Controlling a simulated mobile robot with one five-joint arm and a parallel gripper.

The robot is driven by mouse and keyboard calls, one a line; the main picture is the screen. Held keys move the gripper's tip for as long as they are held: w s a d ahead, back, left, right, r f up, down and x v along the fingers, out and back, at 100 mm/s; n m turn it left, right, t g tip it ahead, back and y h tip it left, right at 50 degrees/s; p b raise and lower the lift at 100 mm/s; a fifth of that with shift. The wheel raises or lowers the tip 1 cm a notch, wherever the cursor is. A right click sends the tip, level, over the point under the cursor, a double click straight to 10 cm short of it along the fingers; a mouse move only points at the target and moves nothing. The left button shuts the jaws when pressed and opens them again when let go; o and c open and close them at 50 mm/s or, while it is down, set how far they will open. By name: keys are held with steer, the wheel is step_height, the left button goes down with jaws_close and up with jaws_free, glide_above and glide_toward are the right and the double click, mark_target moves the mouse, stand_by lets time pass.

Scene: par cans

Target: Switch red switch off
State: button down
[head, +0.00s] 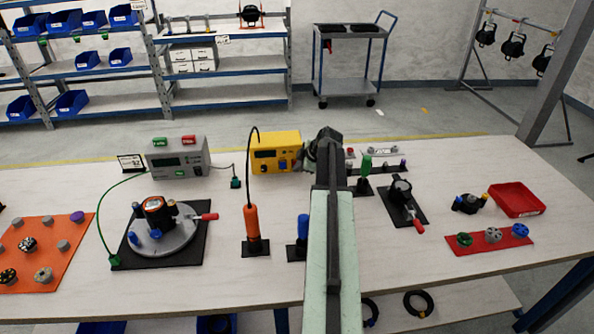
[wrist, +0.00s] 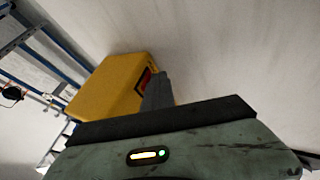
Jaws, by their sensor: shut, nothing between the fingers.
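My gripper (head: 310,158) is at the right side of the yellow box (head: 265,150), near its front face, and partly covers that end. In the wrist view the closed grey fingers (wrist: 158,90) overlap the dark front panel of the yellow box (wrist: 108,85); I cannot tell if they touch it. A small red patch shows on that panel by the fingers, too small to identify surely as the red switch. In the head view the yellow box has a dark display and a blue part. A grey box (head: 165,160) to its left carries a green and a red block on top.
An orange-handled tool (head: 251,222) on a corded stand is in front of the yellow box. A round fixture (head: 165,238) with a red-handled clamp stands left. A red tray (head: 517,200) is at the far right.

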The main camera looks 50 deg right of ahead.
steer(key=shift+r, duration=0.1)
steer(key=shift+r+p, duration=0.8)
steer(key=shift+p, duration=0.05)
steer(key=shift+s+a, duration=0.25)
steer(key=shift+a, duration=0.15)
steer(key=shift+s+a+r+p, duration=0.25)
steer(key=shift+s+a+p, duration=0.05)
steer(key=shift+s+a, duration=0.7)
steer(key=p+v, duration=0.8)
steer(key=v, duration=0.2)
steer(key=shift+d, duration=0.3)
steer(key=shift+s+r, duration=0.1)
steer(key=shift+s, duration=0.05)
